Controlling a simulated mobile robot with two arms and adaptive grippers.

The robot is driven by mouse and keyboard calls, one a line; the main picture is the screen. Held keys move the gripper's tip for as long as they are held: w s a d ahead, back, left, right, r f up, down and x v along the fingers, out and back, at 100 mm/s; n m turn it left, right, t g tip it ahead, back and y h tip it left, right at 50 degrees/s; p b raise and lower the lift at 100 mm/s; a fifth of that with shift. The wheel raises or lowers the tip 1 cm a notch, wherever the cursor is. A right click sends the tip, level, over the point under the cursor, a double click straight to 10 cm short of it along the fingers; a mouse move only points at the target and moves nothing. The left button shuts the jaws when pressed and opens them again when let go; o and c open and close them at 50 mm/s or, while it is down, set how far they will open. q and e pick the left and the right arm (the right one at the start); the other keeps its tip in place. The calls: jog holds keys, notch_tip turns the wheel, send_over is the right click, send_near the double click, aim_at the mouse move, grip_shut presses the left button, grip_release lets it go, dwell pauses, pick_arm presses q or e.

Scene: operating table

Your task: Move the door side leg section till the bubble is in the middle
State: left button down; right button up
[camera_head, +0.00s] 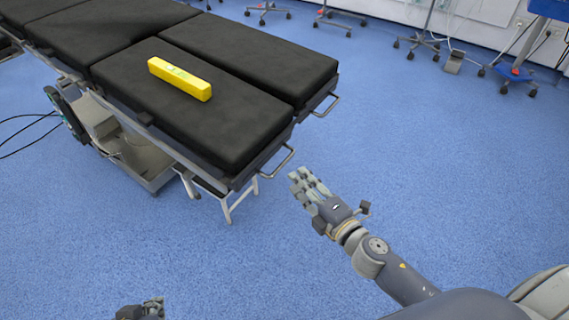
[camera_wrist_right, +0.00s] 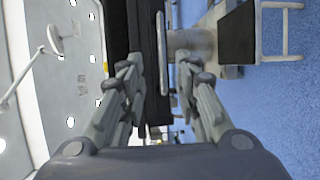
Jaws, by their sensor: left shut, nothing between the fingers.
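The operating table has two black leg sections side by side. A yellow spirit level (camera_head: 193,84) lies on the nearer leg section (camera_head: 215,130); its green vial shows, but the bubble is too small to make out. The other leg section (camera_head: 260,55) lies behind it. The nearer section has a metal end handle (camera_head: 280,162). My right gripper (camera_head: 303,180) is open and empty, just right of and below this handle, apart from it. In the right wrist view its fingers (camera_wrist_right: 160,70) are spread, with a metal bar between and beyond them. My left gripper (camera_head: 152,303) is shut at the bottom edge.
The farther section has its own end handle (camera_head: 327,106). The table base (camera_head: 150,165) and a white-legged frame (camera_head: 240,200) stand below. Wheeled stands (camera_head: 425,40) line the far wall. The blue floor right of the table is clear.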

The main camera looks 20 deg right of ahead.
aim_at(283, 163)
jog(key=x, duration=0.9)
jog(key=shift+w+f, duration=0.1)
jog(key=shift+f, duration=0.05)
jog(key=shift+c, duration=0.4)
grip_shut()
